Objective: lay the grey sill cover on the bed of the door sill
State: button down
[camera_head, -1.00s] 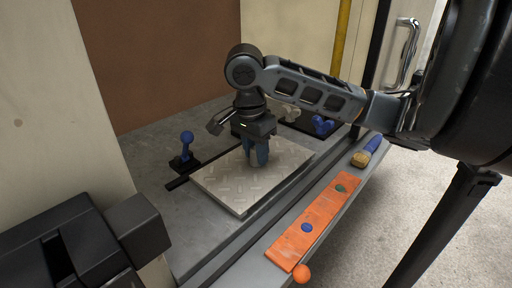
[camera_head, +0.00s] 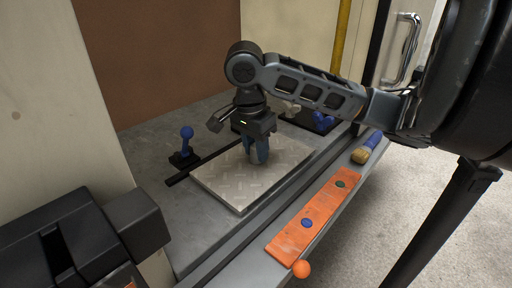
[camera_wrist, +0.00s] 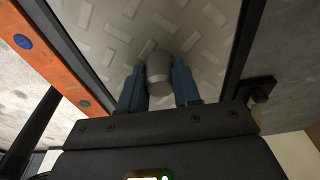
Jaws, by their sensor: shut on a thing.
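The grey sill cover (camera_head: 220,178) is a tread-patterned plate in the head view. It lies roughly level at the door sill, between a black strip behind it and the sill's front rail (camera_head: 275,203). My gripper (camera_head: 257,152) is above its middle with blue fingers pointing down. In the wrist view the fingers are shut on a grey round knob (camera_wrist: 158,75) on the cover (camera_wrist: 200,28). Dark edges run along both sides of the cover there. The bed under the cover is hidden, and I cannot tell whether the cover touches it.
An orange strip (camera_head: 291,238) with blue and green buttons lies on the front ledge, with an orange ball (camera_head: 301,269) at its near end. A brush (camera_head: 366,149) lies farther along. A blue-knobbed clamp (camera_head: 186,142) stands left of the cover; another blue one (camera_head: 324,122) stands behind right.

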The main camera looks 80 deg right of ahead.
jog(key=shift+f, duration=0.5)
jog(key=c, duration=0.7)
grip_release()
jog(key=shift+w+a+r+p, duration=0.15)
jog(key=shift+r+p, duration=0.15)
jog(key=shift+r, duration=1)
jog(key=shift+w+a+r+p, duration=0.1)
jog(key=shift+a+r+p, duration=0.2)
jog(key=shift+r, duration=0.95)
jog(key=shift+w+a+r+p, duration=0.1)
jog(key=shift+r+p, duration=0.25)
jog(key=shift+r, duration=0.95)
jog(key=shift+s, duration=0.15)
